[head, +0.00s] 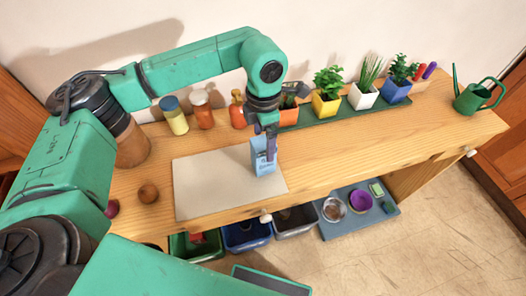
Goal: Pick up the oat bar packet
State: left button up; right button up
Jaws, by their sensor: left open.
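A small light-blue packet (260,160), which looks like the oat bar packet, stands upright on the pale board on the wooden counter. My left gripper (268,145) points down right at the packet, with its fingers overlapping the packet's upper right part. It is open. The picture is too small to tell whether the fingers touch the packet. My right gripper does not show.
The pale board (205,190) lies on the counter (370,150). Jars, a bottle and potted plants (327,85) line the back, with a green watering can (475,95) at right. Bins stand below the front edge.

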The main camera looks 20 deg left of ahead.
pick_arm(q)
notch_tip(320, 180, down, 4)
jog(key=shift+f+p, duration=0.25)
jog(key=shift+p, duration=0.95)
jog(key=shift+f, duration=0.35)
jog(key=c, duration=1.4)
jog(key=shift+r, duration=0.1)
